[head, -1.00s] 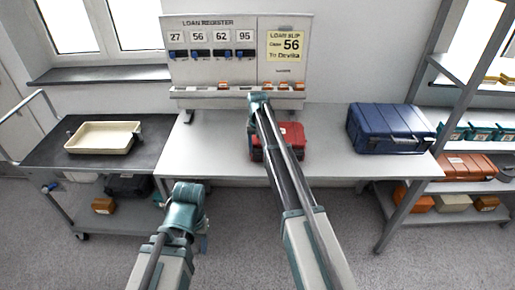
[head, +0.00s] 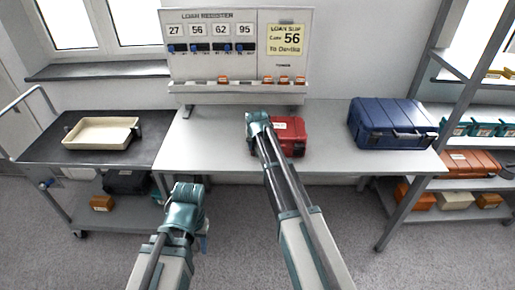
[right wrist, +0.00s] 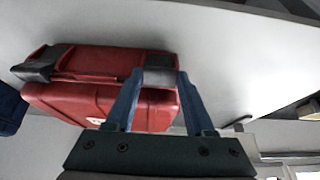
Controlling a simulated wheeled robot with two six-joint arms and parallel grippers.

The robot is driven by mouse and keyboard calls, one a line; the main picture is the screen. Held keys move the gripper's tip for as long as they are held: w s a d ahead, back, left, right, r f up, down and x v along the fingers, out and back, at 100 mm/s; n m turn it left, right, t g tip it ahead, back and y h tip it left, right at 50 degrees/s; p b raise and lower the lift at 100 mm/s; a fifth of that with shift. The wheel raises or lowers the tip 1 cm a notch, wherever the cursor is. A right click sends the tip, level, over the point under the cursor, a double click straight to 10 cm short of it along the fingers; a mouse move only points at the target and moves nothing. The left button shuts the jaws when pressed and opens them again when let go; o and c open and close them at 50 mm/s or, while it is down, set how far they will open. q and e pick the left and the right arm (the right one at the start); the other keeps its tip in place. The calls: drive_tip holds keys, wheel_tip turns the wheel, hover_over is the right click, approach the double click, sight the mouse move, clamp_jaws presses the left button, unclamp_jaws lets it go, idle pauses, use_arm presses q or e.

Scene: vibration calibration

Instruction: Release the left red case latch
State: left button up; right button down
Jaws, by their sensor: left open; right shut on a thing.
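The red case (head: 289,136) lies on the white table, partly hidden by my right arm in the head view. In the right wrist view the red case (right wrist: 100,92) shows two grey latches, seen from the opposite side. My right gripper (right wrist: 160,80) is shut on the left latch (right wrist: 160,76), which sits at the case edge between its fingertips. The other latch (right wrist: 45,64) is free, farther left in that view. My left gripper (head: 203,238) is open and empty in front of the table, well away from the case.
A blue case (head: 390,124) stands on the right of the white table (head: 215,145). The loan register board (head: 238,50) is behind. A dark trolley (head: 60,150) with a cream tray (head: 101,133) is at left. A grey shelf rack (head: 412,185) is at right.

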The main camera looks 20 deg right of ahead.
drive_tip(key=t+b, duration=0.1)
drive_tip(key=b, duration=0.1)
drive_tip(key=s+f+t+h+b, duration=0.1)
drive_tip(key=b, duration=0.1)
drive_tip(key=t+b, duration=0.2)
drive_tip(key=shift+s+a+f, duration=0.15)
drive_tip(key=shift+s+f, duration=0.15)
drive_tip(key=shift+f, duration=0.1)
drive_tip(key=shift+t+h+b, duration=0.3)
drive_tip(key=shift+t+b, duration=0.4)
drive_tip(key=shift+b, duration=0.2)
drive_tip(key=shift+r, duration=0.1)
drive_tip(key=shift+c, duration=1.3)
unclamp_jaws()
drive_tip(key=shift+a, duration=0.1)
